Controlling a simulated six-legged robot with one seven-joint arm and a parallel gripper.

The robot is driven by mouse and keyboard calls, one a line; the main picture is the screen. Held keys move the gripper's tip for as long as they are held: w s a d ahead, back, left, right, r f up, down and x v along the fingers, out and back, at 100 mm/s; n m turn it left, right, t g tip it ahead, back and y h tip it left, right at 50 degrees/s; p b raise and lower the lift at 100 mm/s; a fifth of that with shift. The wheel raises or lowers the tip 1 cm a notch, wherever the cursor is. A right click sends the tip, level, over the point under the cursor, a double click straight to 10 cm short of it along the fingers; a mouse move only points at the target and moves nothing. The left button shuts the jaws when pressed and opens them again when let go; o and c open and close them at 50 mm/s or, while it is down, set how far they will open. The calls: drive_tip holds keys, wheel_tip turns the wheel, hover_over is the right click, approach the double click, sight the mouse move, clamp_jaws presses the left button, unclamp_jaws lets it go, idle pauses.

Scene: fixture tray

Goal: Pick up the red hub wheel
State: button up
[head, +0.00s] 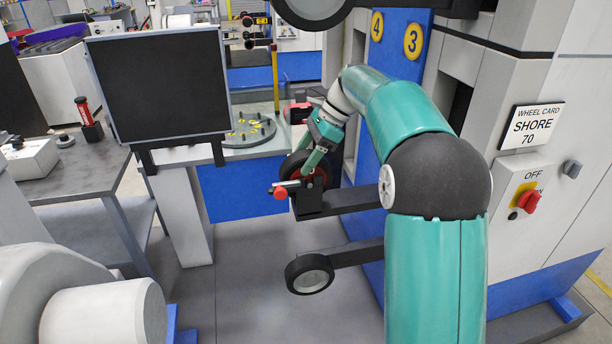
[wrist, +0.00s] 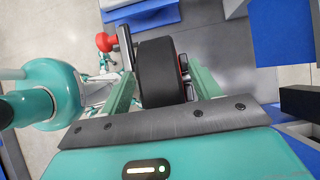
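The red hub wheel (head: 293,164) has a black tyre and a red hub. It stands upright on a dark arm bracket (head: 345,199) in the head view. In the wrist view the wheel (wrist: 159,72) lies between my two green fingers, with a little red of its hub at its right side. My gripper (head: 313,160) reaches down over the wheel from above; in the wrist view my gripper (wrist: 162,76) has one finger on each side of it. Narrow gaps seem to show beside the tyre, so the fingers look open around it. My fingers hide part of the hub.
A red knob (head: 280,192) sticks out left of the wheel; it also shows in the wrist view (wrist: 104,41). Another wheel (head: 309,274), with a grey hub, is on a lower bracket. A black screen (head: 160,84) stands left. Grey floor is clear below.

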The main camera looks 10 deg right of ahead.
drive_tip(key=shift+r, duration=0.1)
drive_tip(key=c, duration=1)
drive_tip(key=shift+o, duration=0.2)
